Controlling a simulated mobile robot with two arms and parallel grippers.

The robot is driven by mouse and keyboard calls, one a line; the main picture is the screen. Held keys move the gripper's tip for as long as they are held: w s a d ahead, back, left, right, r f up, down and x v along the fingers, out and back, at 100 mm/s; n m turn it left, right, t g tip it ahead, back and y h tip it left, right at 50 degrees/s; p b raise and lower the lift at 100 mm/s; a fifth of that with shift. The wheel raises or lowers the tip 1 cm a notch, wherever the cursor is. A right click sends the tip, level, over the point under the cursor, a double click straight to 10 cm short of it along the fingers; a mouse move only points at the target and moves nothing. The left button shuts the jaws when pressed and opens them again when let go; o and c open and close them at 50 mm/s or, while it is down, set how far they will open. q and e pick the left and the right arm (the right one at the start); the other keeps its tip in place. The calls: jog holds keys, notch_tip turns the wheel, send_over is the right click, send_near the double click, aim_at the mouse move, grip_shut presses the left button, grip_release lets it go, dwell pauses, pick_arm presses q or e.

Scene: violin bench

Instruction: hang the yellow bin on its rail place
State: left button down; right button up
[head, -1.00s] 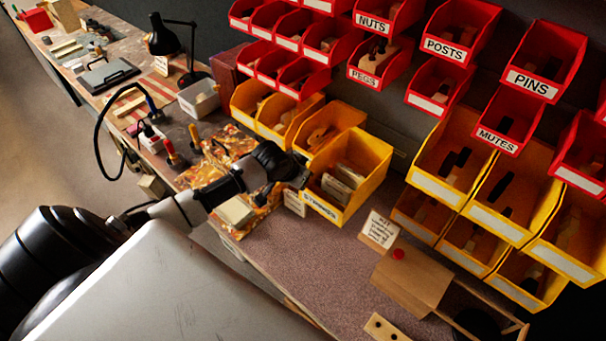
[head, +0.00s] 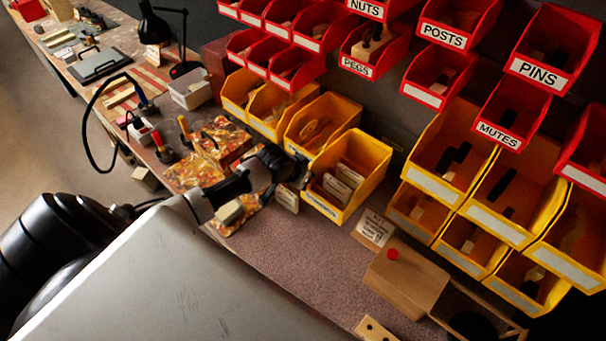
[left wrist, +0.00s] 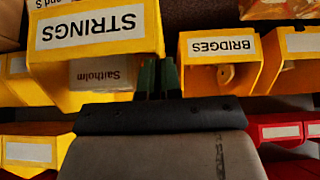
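The yellow bin (head: 358,195) labelled STRINGS holds several pale packets. It is to the right of the BRIDGES bin in the head view and nearer to me. In the left wrist view the same bin (left wrist: 95,60) appears upside down, with a "Saitholm" packet showing inside. My left gripper (head: 302,178) is at the bin's left side wall. In the left wrist view its dark fingers (left wrist: 158,78) close around the edge of that wall. The bin's underside and back are hidden, so I cannot tell what they touch. My right gripper is not in view.
The BRIDGES bin (head: 322,122) and other yellow bins stand left of it. A bare grey panel (head: 405,115) lies behind and to its right, before more yellow bins (head: 447,150). Red bins (head: 440,75) are above. A note card (head: 374,228) and wooden box (head: 405,280) stand on the bench.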

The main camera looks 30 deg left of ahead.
aim_at(323, 160)
pick_arm(q)
jog(key=shift+r, duration=0.15)
jog(key=shift+w, duration=0.15)
jog(key=shift+w+d+b, duration=0.2)
jog(key=shift+w+b, duration=0.35)
jog(key=shift+w, duration=0.8)
jog(key=shift+w+d+b, duration=0.2)
jog(key=shift+w+b, duration=0.45)
jog(key=shift+w, duration=0.5)
jog(key=shift+w+d+b, duration=0.15)
jog(key=shift+w+b, duration=0.45)
jog(key=shift+w, duration=0.5)
jog(key=shift+w+d, duration=0.15)
jog(key=shift+d, duration=0.15)
jog(key=shift+w+d, duration=0.4)
jog(key=shift+d, duration=0.35)
jog(key=shift+r+p, duration=0.15)
jog(key=shift+p, duration=0.35)
